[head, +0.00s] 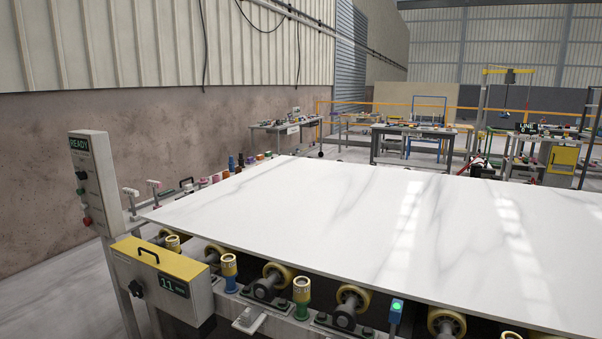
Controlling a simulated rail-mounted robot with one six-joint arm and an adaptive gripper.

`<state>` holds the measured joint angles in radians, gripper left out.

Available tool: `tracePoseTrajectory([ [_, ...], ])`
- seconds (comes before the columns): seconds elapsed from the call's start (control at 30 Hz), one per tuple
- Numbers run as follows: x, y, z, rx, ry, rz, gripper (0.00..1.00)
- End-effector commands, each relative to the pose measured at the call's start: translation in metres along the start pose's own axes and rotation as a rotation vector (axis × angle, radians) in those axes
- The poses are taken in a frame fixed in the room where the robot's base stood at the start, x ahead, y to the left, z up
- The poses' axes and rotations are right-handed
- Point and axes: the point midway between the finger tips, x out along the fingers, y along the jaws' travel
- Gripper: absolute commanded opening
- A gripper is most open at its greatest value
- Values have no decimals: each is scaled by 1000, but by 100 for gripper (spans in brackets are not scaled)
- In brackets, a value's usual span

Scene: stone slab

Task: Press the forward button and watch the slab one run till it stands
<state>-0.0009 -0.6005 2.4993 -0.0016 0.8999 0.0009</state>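The slab (360,215) is a large white stone sheet with grey veins. It lies flat on a roller conveyor and runs out of the picture at the right. A grey control post (98,185) stands at the left, beside the slab's near left corner. Its small screen (78,144) reads READY. Dark push buttons (81,175) and a red button (87,221) sit on its side; which one is forward I cannot tell from the labels. My gripper is not in this view.
Yellow rollers (355,295) line the conveyor's near edge. A yellow-topped box (160,260) with a knob and a display reading 11 hangs below the post. A sensor with a green light (396,306) stands at the near edge. Workbenches (412,130) stand behind.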

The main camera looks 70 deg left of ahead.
Motion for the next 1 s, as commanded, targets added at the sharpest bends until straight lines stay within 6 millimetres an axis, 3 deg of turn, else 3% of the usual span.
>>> tracePoseTrajectory([
  [0.17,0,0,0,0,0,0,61],
  [0.83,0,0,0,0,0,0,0],
  [1.0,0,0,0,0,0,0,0],
])
